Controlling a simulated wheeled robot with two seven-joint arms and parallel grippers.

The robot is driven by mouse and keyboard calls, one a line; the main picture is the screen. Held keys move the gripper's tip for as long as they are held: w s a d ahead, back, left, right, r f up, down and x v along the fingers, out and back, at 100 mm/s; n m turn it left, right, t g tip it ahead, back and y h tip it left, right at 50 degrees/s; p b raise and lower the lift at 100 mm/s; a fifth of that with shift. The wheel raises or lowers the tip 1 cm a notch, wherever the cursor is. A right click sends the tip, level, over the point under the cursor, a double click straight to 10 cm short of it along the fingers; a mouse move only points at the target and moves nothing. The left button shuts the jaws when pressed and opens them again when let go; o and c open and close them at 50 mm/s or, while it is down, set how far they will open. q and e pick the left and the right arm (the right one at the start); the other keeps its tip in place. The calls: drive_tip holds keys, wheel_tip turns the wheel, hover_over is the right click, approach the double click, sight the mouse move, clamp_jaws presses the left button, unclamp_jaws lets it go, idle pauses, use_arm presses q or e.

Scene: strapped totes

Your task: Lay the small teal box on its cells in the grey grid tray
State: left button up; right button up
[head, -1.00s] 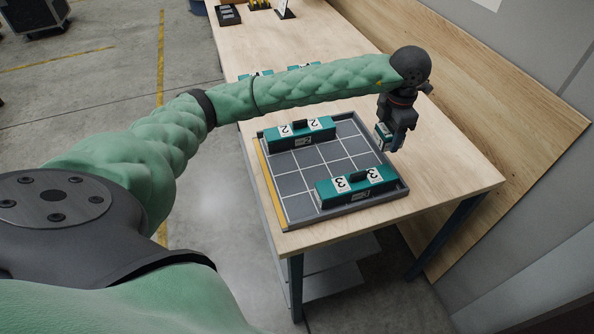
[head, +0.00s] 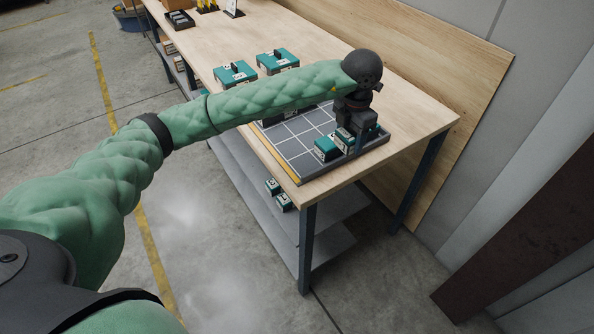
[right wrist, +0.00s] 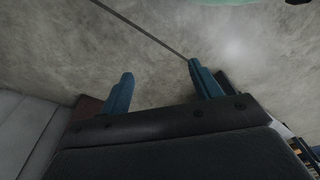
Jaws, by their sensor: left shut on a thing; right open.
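The grey grid tray (head: 300,183) lies on the wooden table in the head view, with bare cells in its middle. My left gripper (head: 352,136) points down over the tray's near-right part, shut on the small teal box (head: 343,133), which is mostly hidden by the fingers. A long teal box (head: 325,147) lies along that end of the tray; the gripper covers its middle. I cannot tell whether the held box touches it. Another teal box in the tray is mostly hidden behind my left arm. My right gripper (right wrist: 162,78) is open and empty in the right wrist view.
A dark bin (head: 180,20) is farther back. Small boxes (head: 284,202) sit on the lower shelf. A wooden panel (head: 430,90) borders the table's right side.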

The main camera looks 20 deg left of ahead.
use_arm(q)
drive_tip(key=shift+a, duration=0.25)
drive_tip(key=p, duration=0.6)
hover_over(305, 164)
wheel_tip(305, 164, down, 6)
drive_tip(key=shift+d+f, duration=0.15)
drive_tip(key=shift+f, duration=0.1)
drive_tip(key=shift+a+f, duration=0.2)
drive_tip(key=shift+f, duration=0.05)
wheel_tip(305, 164, down, 4)
drive_tip(key=p, duration=0.2)
drive_tip(key=shift+r+p, duration=0.25)
drive_tip(key=shift+p, duration=0.15)
drive_tip(key=shift+f, duration=0.25)
drive_tip(key=shift+d, duration=0.1)
use_arm(e)
drive_tip(key=s+d+f, duration=0.6)
drive_tip(key=s+f, duration=0.5)
drive_tip(key=f, duration=0.1)
drive_tip(key=shift+s+d+f, duration=0.2)
drive_tip(key=shift+d+f, duration=0.05)
drive_tip(key=shift+d, duration=0.05)
use_arm(q)
drive_tip(key=shift+f, duration=0.1)
use_arm(e)
drive_tip(key=shift+w, duration=0.3)
use_arm(q)
drive_tip(key=o, duration=0.8)
